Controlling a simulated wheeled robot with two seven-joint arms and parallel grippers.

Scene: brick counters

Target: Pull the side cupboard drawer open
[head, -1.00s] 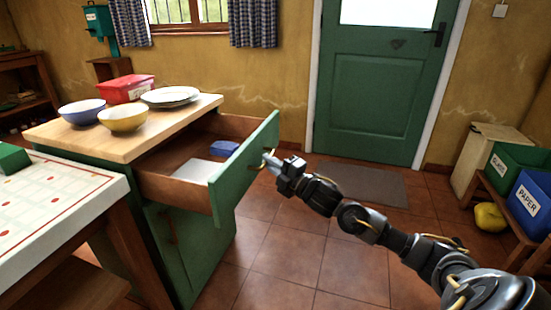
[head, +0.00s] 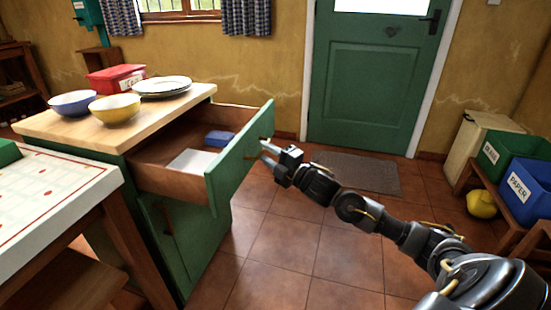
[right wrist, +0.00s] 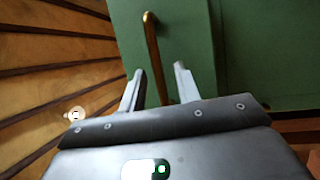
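The side cupboard (head: 185,240) is green with a wooden top, and its drawer stands pulled well out. The green drawer front (head: 238,160) faces right and carries a brass bar handle (right wrist: 152,45). My right gripper (head: 264,151) is at the outer face of the drawer front, by the handle. In the right wrist view its two fingers (right wrist: 158,78) are apart, with the lower part of the handle between them and gaps visible beside it. Inside the drawer lie a blue box (head: 218,138) and a white flat item (head: 193,161). My left gripper is out of view.
Bowls (head: 115,108), stacked plates (head: 162,87) and a red box (head: 116,79) stand on the cupboard top. A white patterned table (head: 45,200) is at the left. Tiled floor (head: 290,245) is clear right of the drawer. Recycling bins (head: 528,188) stand at the far right.

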